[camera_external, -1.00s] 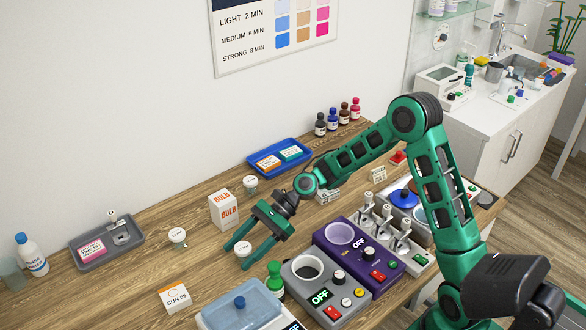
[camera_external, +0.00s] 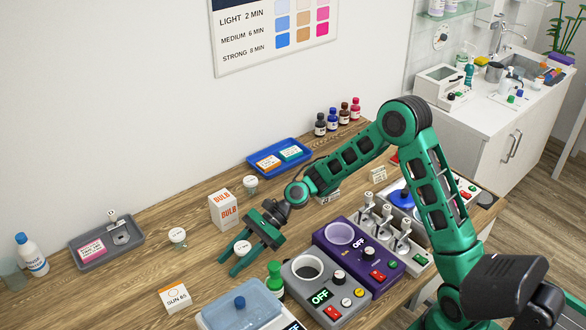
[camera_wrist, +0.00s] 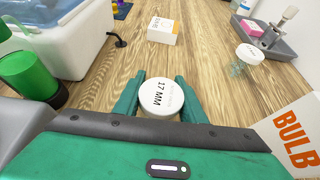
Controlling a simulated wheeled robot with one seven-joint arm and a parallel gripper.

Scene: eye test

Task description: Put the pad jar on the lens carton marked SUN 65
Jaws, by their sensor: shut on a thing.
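A white-lidded jar (camera_external: 242,247) stands on the wooden worktop. Its lid reads 17 MM in the wrist view (camera_wrist: 161,96); smaller print on it is too faint to read. My gripper (camera_external: 230,264) is low around this jar and shut on it, one green finger on each side. The fingers (camera_wrist: 160,78) flank the jar in the wrist view, and the jar's lower part is hidden. The small white carton marked SUN 65 (camera_external: 175,297) lies on the worktop to the lower left of my gripper. It is ahead in the wrist view (camera_wrist: 162,31), its top clear.
Another lidded jar (camera_external: 178,235) stands to the left, and a third (camera_external: 250,182) behind. The BULB box (camera_external: 223,211) is close behind my gripper. A green bottle (camera_external: 275,279), a grey device (camera_external: 318,290) and a blue-lidded tub (camera_external: 240,308) stand nearby. Bare wood lies toward the carton.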

